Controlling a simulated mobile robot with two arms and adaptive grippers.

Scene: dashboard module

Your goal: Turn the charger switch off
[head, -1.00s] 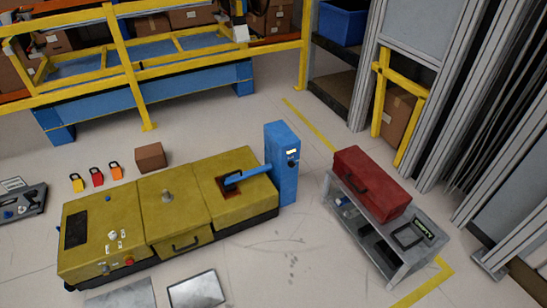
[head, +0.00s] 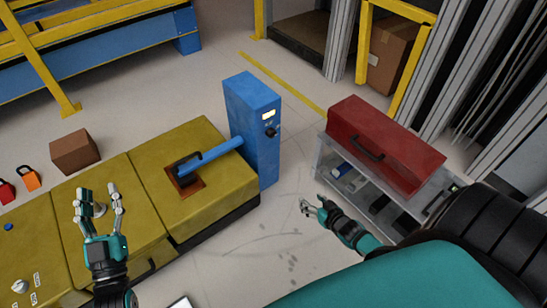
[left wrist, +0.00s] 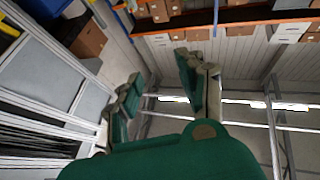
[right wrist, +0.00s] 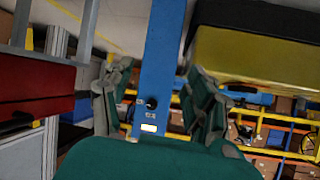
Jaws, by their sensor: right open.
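The blue charger (head: 255,135) stands upright at the right end of the yellow machine. Its face has a small lit display (head: 268,114) with a dark round switch (head: 271,132) below it. In the right wrist view the switch (right wrist: 152,103) and display (right wrist: 148,128) show between the spread fingers. My left gripper (head: 97,200) is open and empty, raised in front of the yellow machine.
A grey cart (head: 322,158) with a red toolbox (head: 385,142) on top stands right of the charger, close to my right arm. A cardboard box (head: 75,152) and padlocks (head: 27,178) lie behind the yellow machine (head: 200,145). Open floor lies between charger and cart.

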